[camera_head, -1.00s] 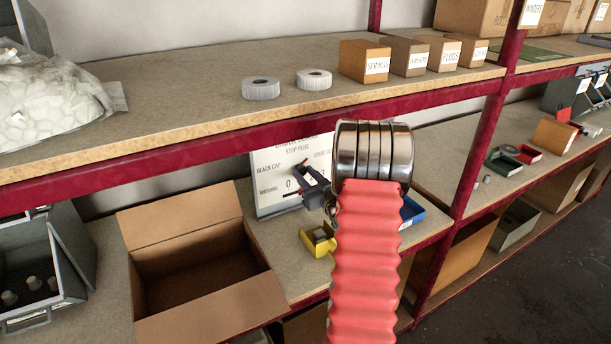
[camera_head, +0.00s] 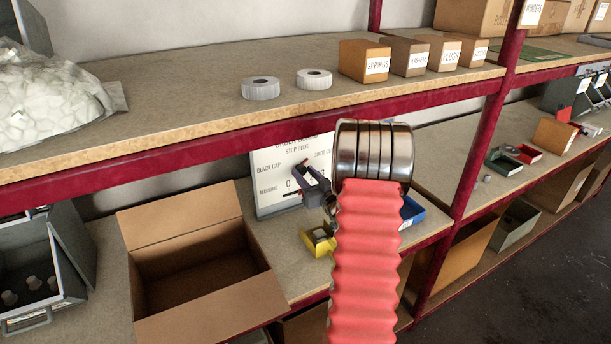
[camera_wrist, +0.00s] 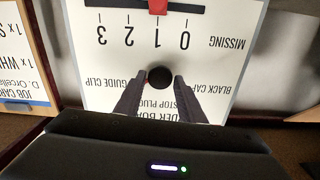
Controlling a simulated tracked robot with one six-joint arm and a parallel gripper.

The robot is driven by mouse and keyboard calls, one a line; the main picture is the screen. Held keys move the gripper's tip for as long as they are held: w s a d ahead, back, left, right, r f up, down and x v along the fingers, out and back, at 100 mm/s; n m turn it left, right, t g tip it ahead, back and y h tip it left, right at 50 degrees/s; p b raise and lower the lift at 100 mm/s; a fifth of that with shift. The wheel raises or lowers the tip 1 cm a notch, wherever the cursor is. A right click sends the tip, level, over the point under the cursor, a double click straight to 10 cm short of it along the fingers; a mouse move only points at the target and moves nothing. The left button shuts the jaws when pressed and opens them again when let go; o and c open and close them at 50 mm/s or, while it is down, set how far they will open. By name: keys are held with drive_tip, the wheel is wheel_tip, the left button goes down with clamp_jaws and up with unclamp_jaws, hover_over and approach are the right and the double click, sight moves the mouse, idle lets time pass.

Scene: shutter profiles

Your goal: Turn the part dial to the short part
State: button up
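The white order board (camera_head: 272,165) stands on the lower shelf. In the wrist view the board (camera_wrist: 215,75) appears upside down, with the words stop plug, black cap and guide clip around a round black dial knob (camera_wrist: 159,77). I cannot make out a pointer on the knob. My gripper (camera_wrist: 159,84) has its two fingers apart, one on each side of the knob; I cannot tell whether they touch it. In the head view my gripper (camera_head: 303,167) is in front of the board and hides the dial.
A red slider (camera_wrist: 158,6) sits on a black bar by the 1 of the missing scale. An open cardboard box (camera_head: 195,265) stands left of the board. The upper shelf edge (camera_head: 250,132) runs above.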

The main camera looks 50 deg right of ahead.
drive_tip(key=o, duration=0.3)
drive_tip(key=shift+s, duration=0.1)
drive_tip(key=v, duration=1.3)
drive_tip(key=shift+s+a, duration=0.1)
drive_tip(key=shift+s, duration=0.15)
